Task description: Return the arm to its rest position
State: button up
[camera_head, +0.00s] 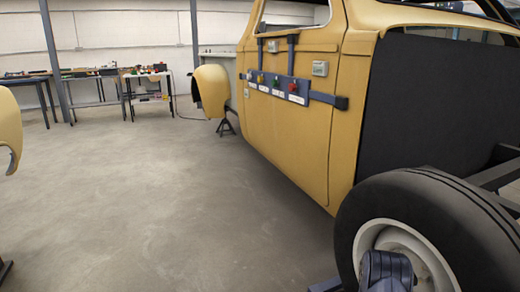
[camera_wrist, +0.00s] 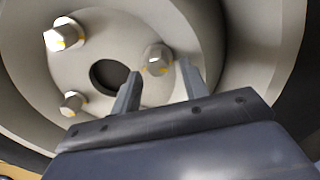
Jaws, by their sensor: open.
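My gripper (camera_wrist: 160,68) is open in the wrist view, its two dark fingers pointing at the wheel hub (camera_wrist: 110,35). A bolt head (camera_wrist: 157,58) with a yellow mark shows between and just beyond the fingertips; I cannot tell whether they touch it. Two more yellow-marked bolt heads sit at the upper left (camera_wrist: 66,33) and lower left (camera_wrist: 72,103), around a dark centre hole (camera_wrist: 110,75). In the head view, a dark blue part of my arm (camera_head: 385,272) is in front of the pale wheel rim (camera_head: 430,262); the fingers are hidden there.
The black tyre (camera_head: 405,200) is at the lower right, beside the yellow car body (camera_head: 300,130). A blue rail (camera_head: 325,98) with small coloured items crosses the door. A stand (camera_head: 226,122) is under the front. Open concrete floor lies left; workbenches (camera_head: 145,75) stand at the back.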

jog(key=p+v, duration=0.3)
jog(key=v, duration=0.7)
jog(key=w+d+m+b, duration=0.3)
jog(key=d+m, duration=0.7)
jog(key=m, duration=1.2)
jog(key=shift+w+d+r+b, duration=0.2)
jog(key=shift+w+r+b, duration=0.1)
jog(key=shift+w+r, duration=0.15)
jog(key=shift+m, duration=0.3)
